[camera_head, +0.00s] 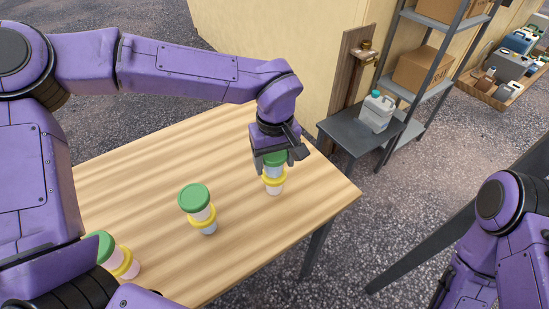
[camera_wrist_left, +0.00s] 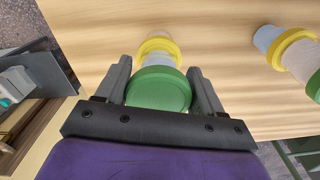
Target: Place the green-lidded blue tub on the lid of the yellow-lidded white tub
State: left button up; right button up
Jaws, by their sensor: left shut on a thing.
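My left gripper (camera_head: 281,158) is shut on the green-lidded blue tub (camera_head: 273,169), near the right end of the table. Its green lid (camera_wrist_left: 160,88) shows between the two fingers in the left wrist view. The yellow-lidded white tub stands upright directly below, with its yellow lid (camera_head: 275,182) under the held tub and its pale body (camera_head: 274,190) on the table. The held tub looks in line with that lid and seems to touch it. The gripper hides part of the held tub. My right arm shows at the right, but its gripper is out of view.
A green-lidded pale tub (camera_head: 194,197) stands on a yellow-lidded bluish tub (camera_head: 208,229) mid-table. A similar stack (camera_head: 122,262) is at lower left, partly behind my arm. A grey side table (camera_head: 345,133) with a white jug (camera_head: 377,112) stands beyond the wooden table (camera_head: 130,180).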

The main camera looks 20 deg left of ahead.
aim_at(275, 154)
pick_arm(q)
jog(key=shift+f, duration=0.1)
jog(key=o, duration=1)
jog(key=shift+o, duration=0.2)
notch_tip(275, 154, up, 12)
jog(key=shift+r, duration=0.15)
